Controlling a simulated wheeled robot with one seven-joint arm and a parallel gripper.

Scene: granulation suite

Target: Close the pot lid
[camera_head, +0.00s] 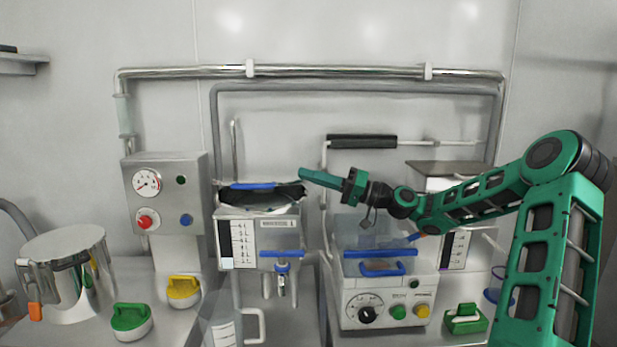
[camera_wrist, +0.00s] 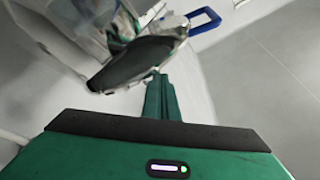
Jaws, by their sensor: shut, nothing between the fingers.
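The pot (camera_head: 258,228) is a steel vessel with a level scale on its front, at the centre-left of the head view. Its lid (camera_head: 288,193) shows a dark face and a blue handle (camera_head: 252,186) above the pot's top; how far it is tilted is hard to tell. In the wrist view the lid (camera_wrist: 140,62) is a dark disc with a steel rim, with a blue handle (camera_wrist: 207,22) beyond it. My gripper (camera_head: 303,174) is shut and empty, its fingertips by the lid's right edge. The wrist view shows the fingertips (camera_wrist: 158,80) close to the rim; contact is unclear.
A control box (camera_head: 166,190) with a gauge stands left of the pot. A machine (camera_head: 385,300) with blue handles stands right, below my arm. A steel pot (camera_head: 65,270) is far left. Pipes (camera_head: 300,72) run along the wall behind. Air above the lid is clear.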

